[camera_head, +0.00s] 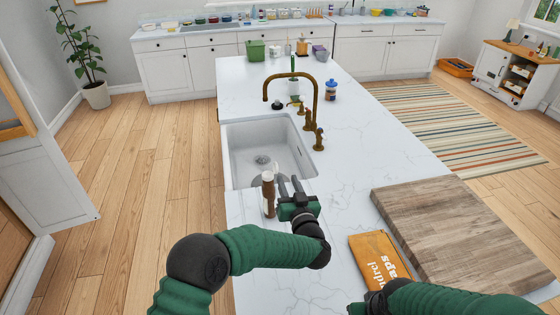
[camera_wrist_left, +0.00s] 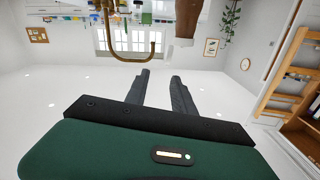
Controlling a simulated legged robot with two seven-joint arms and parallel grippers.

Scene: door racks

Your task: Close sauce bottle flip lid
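A slim brown sauce bottle (camera_head: 268,198) stands upright on the white counter, by the near edge of the sink. My left gripper (camera_head: 290,183) is just to its right, with its two dark fingers apart and nothing between them. In the left wrist view, the open fingers (camera_wrist_left: 160,76) show below a brown part of what looks like the bottle (camera_wrist_left: 188,18), cut off by the top edge. The state of the flip lid is too small to tell. My right gripper (camera_head: 362,306) is only partly in view at the bottom, its fingers not clear.
The sink (camera_head: 262,150) with a brass faucet (camera_head: 315,100) lies beyond the bottle. A wooden cutting board (camera_head: 450,230) and an orange packet (camera_head: 380,257) lie to the right. A blue bottle (camera_head: 331,91) stands farther back.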

